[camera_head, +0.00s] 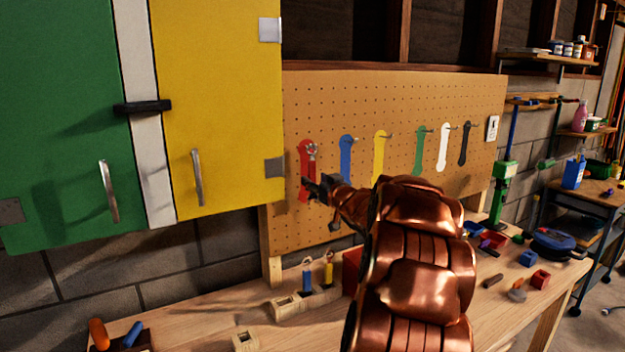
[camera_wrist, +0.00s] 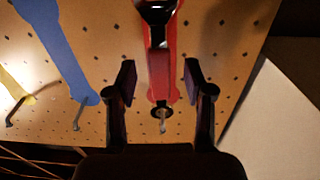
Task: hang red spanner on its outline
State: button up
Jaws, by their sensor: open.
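A red spanner (camera_wrist: 160,75) is at the pegboard, in front of the red outline (camera_head: 305,185). In the wrist view its ring end is around or right at the metal hook (camera_wrist: 162,125); I cannot tell fully whether the hook passes through. Its dark, shiny other end is cut by the top edge. My gripper (camera_wrist: 160,82) is open, with one finger on each side of the spanner and a gap on both sides. In the head view my gripper (camera_head: 318,188) is at the red outline's lower part and hides some of it.
Blue (camera_head: 347,158), yellow (camera_head: 379,155), green, white and black outlines with hooks lie to the right on the pegboard (camera_head: 400,100). A yellow cabinet door (camera_head: 220,100) stands close on the left. The workbench (camera_head: 300,335) below holds small tools and blocks.

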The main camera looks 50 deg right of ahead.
jog(key=v, duration=0.9)
jog(key=shift+w, duration=0.1)
jog(key=a+f+g, duration=0.7)
jog(key=a+f, duration=0.2)
jog(key=a, duration=0.6)
jog(key=s+a+f+n+g+y, duration=0.15)
jog(key=s+a+f+g, duration=0.25)
jog(key=s+a, duration=0.45)
jog(key=s+a+f+g+y, duration=0.3)
jog(key=s+a+f, duration=0.2)
jog(key=a, duration=0.6)
jog(key=s+a+f+n+g+y, duration=0.1)
jog(key=s+a+g, duration=0.3)
jog(key=s+a, duration=0.7)
jog(key=s+n, duration=0.1)
jog(key=s, duration=0.3)
jog(key=shift+s+a+f+n+g+y, duration=0.15)
jog(key=shift+s+f+n+g+y, duration=0.05)
jog(key=shift+f+n+g+y, duration=0.2)
